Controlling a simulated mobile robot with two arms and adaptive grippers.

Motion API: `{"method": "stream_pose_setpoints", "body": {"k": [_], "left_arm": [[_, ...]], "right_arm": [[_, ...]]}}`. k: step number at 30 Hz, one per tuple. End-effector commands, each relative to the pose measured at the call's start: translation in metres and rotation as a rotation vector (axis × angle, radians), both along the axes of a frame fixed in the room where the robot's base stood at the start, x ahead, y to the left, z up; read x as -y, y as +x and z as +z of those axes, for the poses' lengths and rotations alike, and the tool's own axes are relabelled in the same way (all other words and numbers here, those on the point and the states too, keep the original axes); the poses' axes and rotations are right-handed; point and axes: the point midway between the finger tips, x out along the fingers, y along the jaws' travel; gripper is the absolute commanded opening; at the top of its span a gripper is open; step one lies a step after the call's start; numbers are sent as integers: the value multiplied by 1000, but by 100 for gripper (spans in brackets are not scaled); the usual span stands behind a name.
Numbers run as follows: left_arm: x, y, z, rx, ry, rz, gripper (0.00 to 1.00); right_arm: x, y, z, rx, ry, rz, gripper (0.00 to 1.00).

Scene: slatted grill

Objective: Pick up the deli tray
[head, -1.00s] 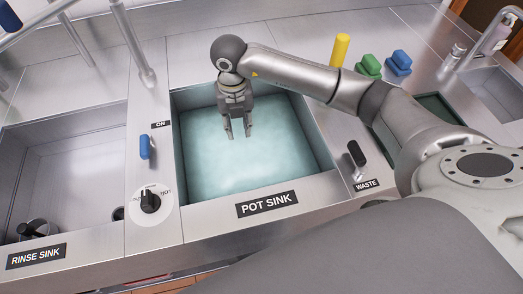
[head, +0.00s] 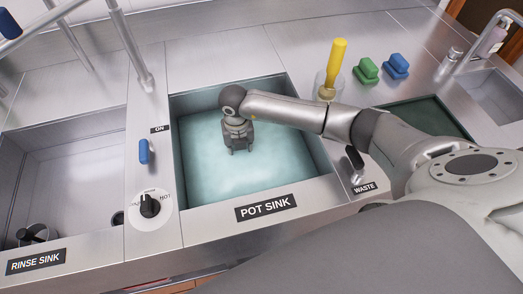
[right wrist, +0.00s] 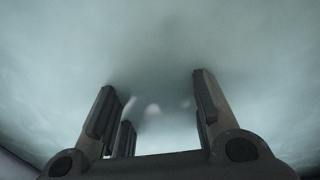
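I see no deli tray in either view; the cloudy pale-teal water of the pot sink (head: 200,170) hides whatever lies beneath. My right gripper (head: 239,151) points down into the pot sink, its fingers largely hidden in the water. In the right wrist view my right gripper (right wrist: 155,85) has its fingers spread apart, with nothing clear between them. Faint pale blurs show past the fingers there, too vague to name. My left gripper is not in view.
The rinse sink (head: 75,185) at left holds dark cup-like items (head: 35,235). A blue lever (head: 144,151) and knob (head: 150,205) stand between the sinks. A yellow-handled brush (head: 336,65), green (head: 367,70) and blue (head: 397,66) sponges and a black waste lever (head: 355,158) are at right.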

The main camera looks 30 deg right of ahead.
Motion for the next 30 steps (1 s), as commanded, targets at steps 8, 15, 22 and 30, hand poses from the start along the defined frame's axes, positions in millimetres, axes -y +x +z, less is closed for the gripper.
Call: {"method": "stream_pose_setpoints", "body": {"k": [8,15,22,30], "left_arm": [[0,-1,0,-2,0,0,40],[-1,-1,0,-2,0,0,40],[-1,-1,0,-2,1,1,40],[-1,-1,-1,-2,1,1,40]], "right_arm": [[0,0,-4,0,0,1,29],[0,0,-4,0,0,1,0],[0,0,-4,1,0,1,0],[0,1,3,3,1,1,0]]}}
